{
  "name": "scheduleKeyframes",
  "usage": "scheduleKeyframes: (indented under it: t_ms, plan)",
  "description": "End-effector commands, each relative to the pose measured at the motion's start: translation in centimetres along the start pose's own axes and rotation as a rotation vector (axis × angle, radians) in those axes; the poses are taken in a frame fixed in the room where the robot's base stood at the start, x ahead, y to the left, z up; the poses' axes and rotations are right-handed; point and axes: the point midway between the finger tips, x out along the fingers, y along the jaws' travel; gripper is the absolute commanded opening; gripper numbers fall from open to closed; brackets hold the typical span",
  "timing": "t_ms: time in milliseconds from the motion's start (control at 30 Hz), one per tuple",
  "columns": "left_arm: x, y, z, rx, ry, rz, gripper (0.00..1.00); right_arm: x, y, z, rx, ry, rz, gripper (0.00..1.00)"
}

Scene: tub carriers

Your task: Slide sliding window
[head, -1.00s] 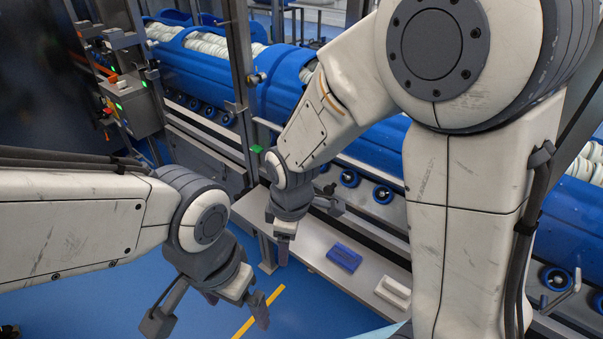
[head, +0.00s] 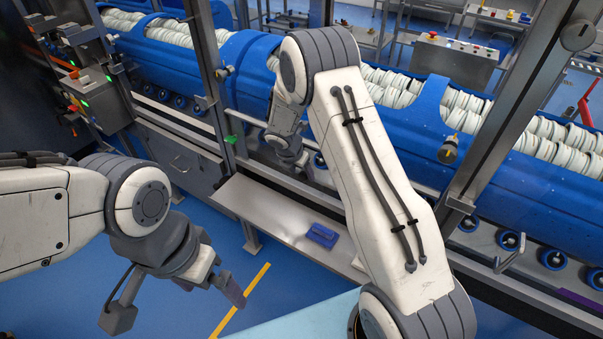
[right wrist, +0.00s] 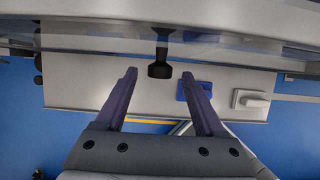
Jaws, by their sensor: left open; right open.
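The sliding window is a clear pane in a metal frame in front of the blue machine; its lower edge rail (right wrist: 70,48) crosses the right wrist view. A black knob (right wrist: 160,68) shows there between the fingertips of my right gripper (right wrist: 159,74), which is open with a finger on either side. I cannot tell whether the fingers touch the knob. In the head view my right gripper (head: 300,161) is at the machine front, its fingers largely hidden. My left gripper (head: 177,303) is open and empty above the blue floor, away from the window.
A grey shelf (head: 262,205) runs below the window, with a blue block (head: 321,235) on it. A white block (right wrist: 251,101) lies beside it in the right wrist view. Upright metal posts (head: 212,75) stand close to my right arm. A control box (head: 98,95) stands left.

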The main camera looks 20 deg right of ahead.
Motion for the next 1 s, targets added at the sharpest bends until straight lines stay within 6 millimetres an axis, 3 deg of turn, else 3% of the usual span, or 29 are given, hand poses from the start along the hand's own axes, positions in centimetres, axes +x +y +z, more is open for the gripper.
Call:
scheduleKeyframes:
  t_ms: [200,467,533,667,1000]
  plan:
    - [-0.1,0.0,0.0,0.000,0.000,0.000,1.00,1.7,0.0,0.0,0.001,0.000,0.000,0.71]
    - [-0.1,0.0,0.0,0.000,0.000,0.000,1.00,1.9,0.1,0.0,0.001,0.000,0.001,0.71]
    - [-0.1,0.0,0.0,0.000,0.000,0.000,1.00,1.9,0.1,0.0,0.001,0.000,0.001,0.52]
    - [-0.1,0.0,0.0,0.000,0.000,0.000,1.00,1.9,0.1,0.0,0.001,0.000,0.001,0.02]
    - [-0.1,0.0,0.0,0.000,0.000,0.000,1.00,1.8,0.1,0.0,0.001,0.000,0.001,0.00]
